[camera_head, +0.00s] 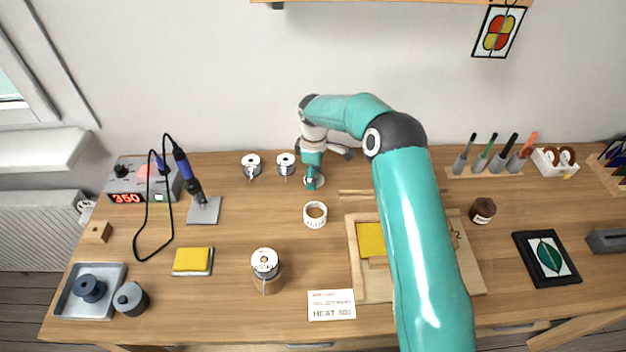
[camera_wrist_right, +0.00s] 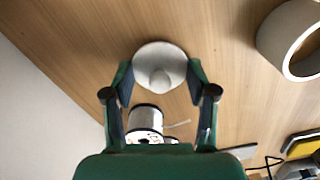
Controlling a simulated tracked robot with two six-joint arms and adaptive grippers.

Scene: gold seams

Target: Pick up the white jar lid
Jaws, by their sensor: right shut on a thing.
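The white jar lid (camera_head: 319,178) is at the back middle of the table, partly hidden by my right gripper (camera_head: 311,182), which points down onto it. The lid appears at or very near the table top; I cannot tell whether there is a gap. My left gripper is not in view.
A white tape roll (camera_head: 315,215) stands close in front of the lid. Two wire spools (camera_head: 252,163) (camera_head: 286,162) are just left of it. A wooden board (camera_head: 375,290) lies under my right arm.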

